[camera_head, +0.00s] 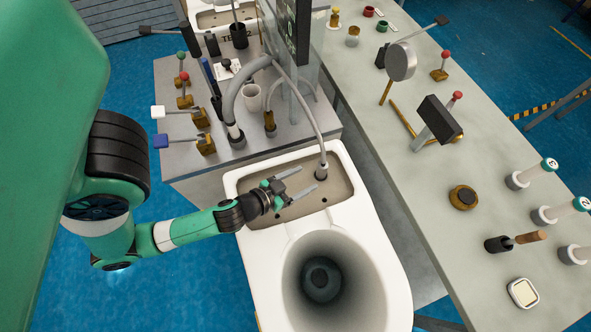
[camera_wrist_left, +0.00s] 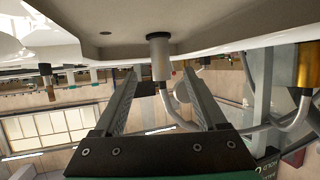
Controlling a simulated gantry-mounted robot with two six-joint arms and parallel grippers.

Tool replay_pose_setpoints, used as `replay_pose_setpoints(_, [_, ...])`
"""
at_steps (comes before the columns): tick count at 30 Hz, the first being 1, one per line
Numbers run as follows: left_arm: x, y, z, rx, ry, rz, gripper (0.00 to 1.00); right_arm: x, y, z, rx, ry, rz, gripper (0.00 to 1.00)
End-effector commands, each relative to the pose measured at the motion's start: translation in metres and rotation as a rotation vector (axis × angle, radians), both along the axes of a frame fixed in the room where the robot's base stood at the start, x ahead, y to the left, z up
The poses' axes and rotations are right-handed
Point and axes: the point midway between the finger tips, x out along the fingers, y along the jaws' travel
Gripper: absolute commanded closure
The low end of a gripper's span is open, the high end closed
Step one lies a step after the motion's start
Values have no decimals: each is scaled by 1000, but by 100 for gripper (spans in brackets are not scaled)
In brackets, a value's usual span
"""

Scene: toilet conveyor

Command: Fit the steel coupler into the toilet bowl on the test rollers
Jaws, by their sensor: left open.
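The white toilet bowl (camera_head: 375,262) stands in front of the bench, with a beige recessed deck (camera_head: 250,183) behind its round opening. The steel coupler (camera_head: 322,172) stands upright at the right of this deck, with a grey hose rising from it. In the left wrist view, where the deck hangs overhead, the coupler (camera_wrist_left: 160,62) meets the deck at a dark ring. My left gripper (camera_head: 309,178) is open and empty over the deck, its fingertips just left of the coupler. In the wrist view the coupler lies beyond and between the fingers. My right gripper is not in view.
A grey bench (camera_head: 195,170) behind holds levers, a white cup (camera_head: 252,98), a thicker hose fitting (camera_head: 236,137) and a brass fitting (camera_head: 270,124). A long table (camera_head: 420,190) on the right carries tools and gauges. The grey hose arches above the deck.

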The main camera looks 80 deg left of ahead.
Motion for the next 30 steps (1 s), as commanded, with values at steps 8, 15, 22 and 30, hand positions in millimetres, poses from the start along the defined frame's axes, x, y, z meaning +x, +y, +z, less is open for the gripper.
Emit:
replay_pose_setpoints(8, [-23, -15, 10, 1, 0, -4, 26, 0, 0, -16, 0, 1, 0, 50])
replay_pose_setpoints(15, [-25, -15, 13, -1, -2, 2, 26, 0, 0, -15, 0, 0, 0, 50])
replay_pose_setpoints(22, [-25, -15, 12, 0, -1, 1, 26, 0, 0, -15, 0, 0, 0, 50])
replay_pose_setpoints(30, [-25, -15, 12, 0, -1, 1, 26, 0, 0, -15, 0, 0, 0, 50])
